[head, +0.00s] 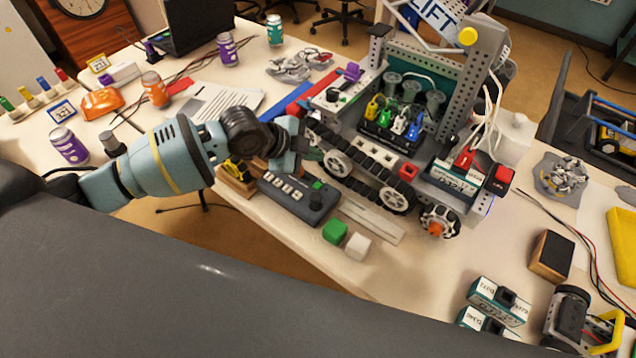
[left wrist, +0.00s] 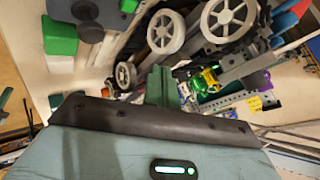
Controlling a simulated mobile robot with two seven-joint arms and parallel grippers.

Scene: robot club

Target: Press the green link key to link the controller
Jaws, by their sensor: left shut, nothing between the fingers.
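The controller (head: 298,198) is a dark grey box near the table's front edge, with a row of white keys and a black stick knob. Its green link key (head: 318,184) sits near its back right corner. In the left wrist view the green key (left wrist: 128,5) shows at the top edge, beside the dark knob (left wrist: 87,12). My left gripper (head: 308,162) is shut and empty, just behind the controller and in front of the tracked robot, apart from the key as far as I can see. In the left wrist view its closed fingers (left wrist: 160,85) point toward the wheels. My right gripper is not in view.
The wheeled robot (head: 385,165) stands close behind the controller. A green cube (head: 335,231) and a white cube (head: 357,246) lie to its right. A yellow-black item (head: 236,170) on a wooden block stands left of it. Cans and papers lie farther left.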

